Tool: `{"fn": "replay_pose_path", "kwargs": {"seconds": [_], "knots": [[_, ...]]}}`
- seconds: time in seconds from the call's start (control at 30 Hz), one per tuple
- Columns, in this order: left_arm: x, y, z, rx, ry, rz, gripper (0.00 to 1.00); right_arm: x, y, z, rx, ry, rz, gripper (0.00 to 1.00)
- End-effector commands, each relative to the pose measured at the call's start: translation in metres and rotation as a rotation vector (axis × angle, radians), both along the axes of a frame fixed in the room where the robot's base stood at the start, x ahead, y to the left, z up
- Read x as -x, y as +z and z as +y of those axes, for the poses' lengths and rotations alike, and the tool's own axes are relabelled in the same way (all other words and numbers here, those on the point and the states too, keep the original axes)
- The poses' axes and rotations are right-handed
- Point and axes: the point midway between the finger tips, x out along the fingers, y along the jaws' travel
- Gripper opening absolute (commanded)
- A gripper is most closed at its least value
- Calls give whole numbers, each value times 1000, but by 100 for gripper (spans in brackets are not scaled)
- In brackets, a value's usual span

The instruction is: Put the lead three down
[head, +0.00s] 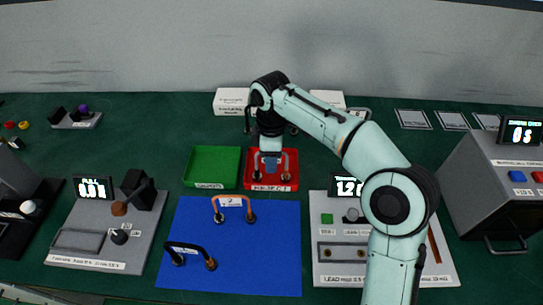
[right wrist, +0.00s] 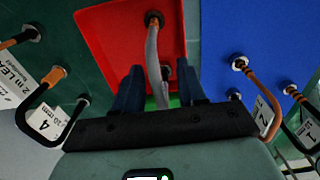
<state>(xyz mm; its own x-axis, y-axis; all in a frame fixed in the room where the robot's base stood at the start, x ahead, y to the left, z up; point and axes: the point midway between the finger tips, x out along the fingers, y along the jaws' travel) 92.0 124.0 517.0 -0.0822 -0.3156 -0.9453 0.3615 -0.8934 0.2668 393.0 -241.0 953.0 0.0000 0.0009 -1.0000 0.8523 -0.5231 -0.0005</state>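A grey arched lead with copper-coloured ends (head: 287,174) stands in the red tray (head: 293,158); its number is not readable. My right gripper (head: 271,158) reaches down over this tray. In the right wrist view the grey lead (right wrist: 152,50) runs between the two dark blue fingers of my right gripper (right wrist: 160,85). The fingers are apart, with a gap beside the lead, so it does not look gripped. The gripper hides part of the lead. My left gripper is not in view.
An orange lead marked 2 (head: 232,200) and a black lead (head: 190,250) stand on the blue mat (head: 240,275). An empty green tray (head: 212,160) is left of the red tray. Instrument panels flank the mat. White blocks (head: 230,97) stand behind the trays.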

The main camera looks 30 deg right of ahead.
Motion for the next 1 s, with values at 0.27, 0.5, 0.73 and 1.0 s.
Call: {"fn": "replay_pose_path", "kwargs": {"seconds": [0.27,0.5,0.73,1.0], "knots": [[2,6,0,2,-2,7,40,-1,22,0,0,0,-4,40],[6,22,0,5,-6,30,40,-1,76,1,-1,0,-6,40],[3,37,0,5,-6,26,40,-1,113,0,0,1,-2,40],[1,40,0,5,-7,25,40,0,124,0,1,1,1,40]]}}
